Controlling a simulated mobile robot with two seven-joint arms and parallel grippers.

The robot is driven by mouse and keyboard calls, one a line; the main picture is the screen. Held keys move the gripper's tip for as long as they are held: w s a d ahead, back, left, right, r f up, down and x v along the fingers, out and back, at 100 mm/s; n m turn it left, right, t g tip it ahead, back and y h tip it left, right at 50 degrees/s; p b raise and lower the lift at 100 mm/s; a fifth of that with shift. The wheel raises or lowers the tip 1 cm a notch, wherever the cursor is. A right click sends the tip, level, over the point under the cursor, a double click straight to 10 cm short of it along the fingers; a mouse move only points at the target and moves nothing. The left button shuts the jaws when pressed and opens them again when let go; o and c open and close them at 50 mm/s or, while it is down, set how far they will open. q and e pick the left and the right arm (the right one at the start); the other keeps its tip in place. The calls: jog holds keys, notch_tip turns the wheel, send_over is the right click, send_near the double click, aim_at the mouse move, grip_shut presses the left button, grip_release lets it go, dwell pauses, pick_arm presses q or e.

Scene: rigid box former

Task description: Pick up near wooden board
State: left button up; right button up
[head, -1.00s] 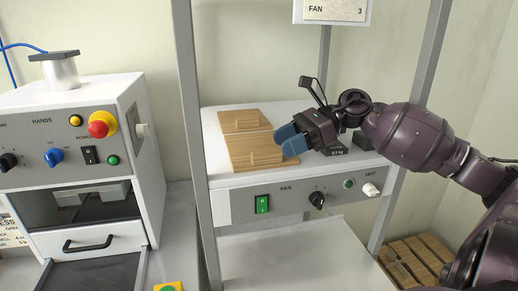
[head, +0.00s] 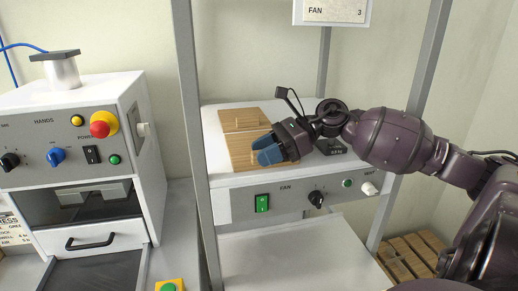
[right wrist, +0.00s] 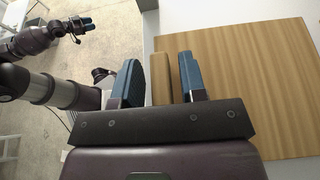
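The near wooden board (head: 237,152) lies flat on top of the white fan unit, in front of the far wooden board (head: 240,117). My right gripper (head: 268,152) is over the near board and hides much of it. In the right wrist view the near board (right wrist: 255,90) fills the right side, and its raised wooden handle (right wrist: 161,80) shows between the two blue fingers of my right gripper (right wrist: 160,80). The fingers are apart, with small gaps beside the handle. My left gripper (right wrist: 81,25) shows small and far off in the right wrist view; its opening is unclear.
The fan unit's front panel (head: 232,206) has a green switch and knobs. Grey frame posts (head: 188,120) stand on either side of it. A white machine (head: 60,110) with buttons stands at left. A wooden pallet (head: 410,255) lies on the floor at lower right.

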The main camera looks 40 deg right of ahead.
grip_shut()
jog(key=shift+r, duration=0.15)
